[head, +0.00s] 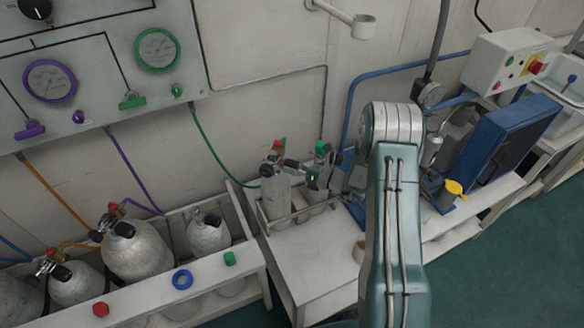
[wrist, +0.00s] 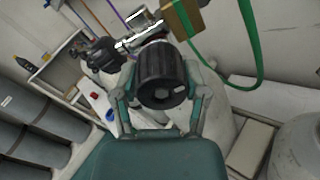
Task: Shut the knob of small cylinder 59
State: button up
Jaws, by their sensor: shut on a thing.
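In the wrist view a ribbed black knob (wrist: 161,88) sits between the two fingers of my gripper (wrist: 162,95), which is shut on it. The knob is on a shiny metal valve (wrist: 140,35), above a pale cylinder (wrist: 217,118) partly hidden by my fingers. A brass-coloured block (wrist: 184,18) with a green hose is beside the valve. In the head view two small pale cylinders (head: 276,196) (head: 314,192) stand in a rack. I cannot read a number 59. My gripper is not clear in the head view.
Larger cylinders (head: 136,252) stand in a white trough at left, under a wall panel (head: 100,60) with gauges. A green hose (head: 212,150) hangs towards the rack. A blue unit (head: 500,140) and a control box (head: 508,60) are at right. Bare bench (head: 318,262) lies before the rack.

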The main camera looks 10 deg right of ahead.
jog(key=shift+f, duration=0.1)
jog(key=o, duration=1.2)
jog(key=shift+c, duration=0.2)
jog(key=v, duration=1.2)
jog(key=shift+w, duration=0.1)
jog(key=s+a+r+n+g+h, duration=0.2)
jog(key=s+a+r+n+g, duration=0.35)
jog(key=r+n, duration=0.25)
jog(key=s+a+r+n+g+h, duration=0.2)
jog(key=s+a+r+n+g, duration=0.35)
jog(key=a+r+n, duration=0.2)
jog(key=s+d+r+n+t+h, duration=0.1)
jog(key=s+r+n+t+h, duration=0.2)
jog(key=s+r+n+h, duration=0.2)
jog(key=s+d+r+n+t+h, duration=0.2)
jog(key=s+r+n+h, duration=0.3)
jog(key=s+n, duration=0.4)
jog(key=shift+s+d+r+n+t, duration=0.15)
jog(key=shift+s+r+n+t, duration=0.25)
jog(key=shift+n, duration=0.25)
